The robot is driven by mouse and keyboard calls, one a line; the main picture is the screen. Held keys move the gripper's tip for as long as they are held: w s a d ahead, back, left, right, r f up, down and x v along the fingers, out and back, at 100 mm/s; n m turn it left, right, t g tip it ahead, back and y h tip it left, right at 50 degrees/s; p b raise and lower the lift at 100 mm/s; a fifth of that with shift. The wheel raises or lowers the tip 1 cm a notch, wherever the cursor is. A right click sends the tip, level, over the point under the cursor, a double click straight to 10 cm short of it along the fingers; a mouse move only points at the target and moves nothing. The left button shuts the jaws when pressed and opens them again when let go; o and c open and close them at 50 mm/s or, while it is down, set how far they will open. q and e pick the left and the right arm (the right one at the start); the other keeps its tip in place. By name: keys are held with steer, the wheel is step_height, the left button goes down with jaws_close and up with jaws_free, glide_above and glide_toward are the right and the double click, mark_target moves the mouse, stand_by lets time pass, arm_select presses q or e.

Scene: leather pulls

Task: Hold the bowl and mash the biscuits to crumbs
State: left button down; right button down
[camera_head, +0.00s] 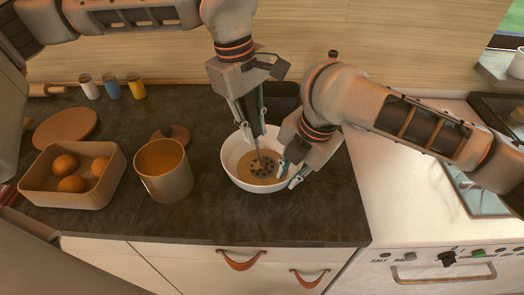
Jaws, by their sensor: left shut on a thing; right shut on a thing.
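A white bowl (233,150) stands on the dark counter near its front right part. Brown biscuit material (247,172) covers its bottom; I cannot tell whole pieces from crumbs. My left gripper (251,135) points down above the bowl and is shut on the masher's handle. The masher (262,167) has a round head with dark holes, down in the bowl on or just above the brown material. My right gripper (286,176) is shut on the bowl's right rim. The grippers hide part of the rim and most of the masher's handle.
A brown canister (164,178) stands left of the bowl. Further left is a box (72,195) holding three round brown things. Behind are a round board (66,128) and small jars (111,88). The stove (440,262) is at the right.

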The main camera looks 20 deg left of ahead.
mark_target(247, 98)
arm_select(q)
steer(key=shift+w+f, duration=0.25)
steer(key=shift+f, duration=0.45)
steer(key=shift+r, duration=0.15)
steer(key=shift+s+a+r, duration=0.1)
steer(key=shift+a+r, duration=0.1)
steer(key=shift+r, duration=1.2)
steer(key=shift+s+a+r, duration=0.1)
steer(key=shift+a+r, duration=0.05)
steer(key=shift+r, duration=1.2)
steer(key=shift+a+r, duration=0.2)
steer(key=shift+r, duration=1.2)
steer(key=shift+r, duration=0.1)
steer(key=shift+r, duration=2.4)
arm_select(e)
steer(key=c, duration=1.9)
jaws_free()
